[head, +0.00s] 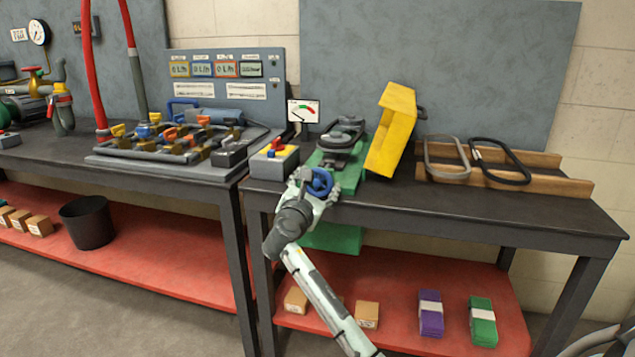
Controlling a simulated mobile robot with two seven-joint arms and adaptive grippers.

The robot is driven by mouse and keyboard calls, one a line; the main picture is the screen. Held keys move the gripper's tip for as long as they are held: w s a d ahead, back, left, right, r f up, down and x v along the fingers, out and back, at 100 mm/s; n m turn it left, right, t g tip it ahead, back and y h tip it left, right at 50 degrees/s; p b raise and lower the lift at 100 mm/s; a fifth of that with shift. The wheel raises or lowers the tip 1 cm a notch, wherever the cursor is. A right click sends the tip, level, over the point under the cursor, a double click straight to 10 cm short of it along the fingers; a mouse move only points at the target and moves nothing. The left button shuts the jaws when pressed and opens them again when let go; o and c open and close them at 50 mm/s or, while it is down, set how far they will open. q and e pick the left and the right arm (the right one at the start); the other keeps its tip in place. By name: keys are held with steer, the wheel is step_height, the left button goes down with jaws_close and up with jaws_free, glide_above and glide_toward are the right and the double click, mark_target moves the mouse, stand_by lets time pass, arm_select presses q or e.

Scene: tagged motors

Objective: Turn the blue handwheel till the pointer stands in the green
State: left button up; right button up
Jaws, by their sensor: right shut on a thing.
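The blue handwheel (322,182) sits at the front of a green machine base (350,178) on the right bench. My right gripper (312,183) is at its left side, shut on it, and hides part of the rim. The small white gauge (303,111) stands behind the machine, with a coloured arc and a dark pointer. The pointer seems to lean to the left, away from the arc's coloured part, but it is too small to read surely. My left gripper is not in view.
A yellow guard (393,130) stands tilted up right of the machine. A switch box (274,162) is close on the left. Two belts (500,160) rest on a wooden rack (540,178). The bench's front right (480,210) is clear.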

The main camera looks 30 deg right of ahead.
stand_by(0.4)
steer(key=o, duration=1.2)
steer(key=shift+c, duration=0.2)
steer(key=v, duration=1.2)
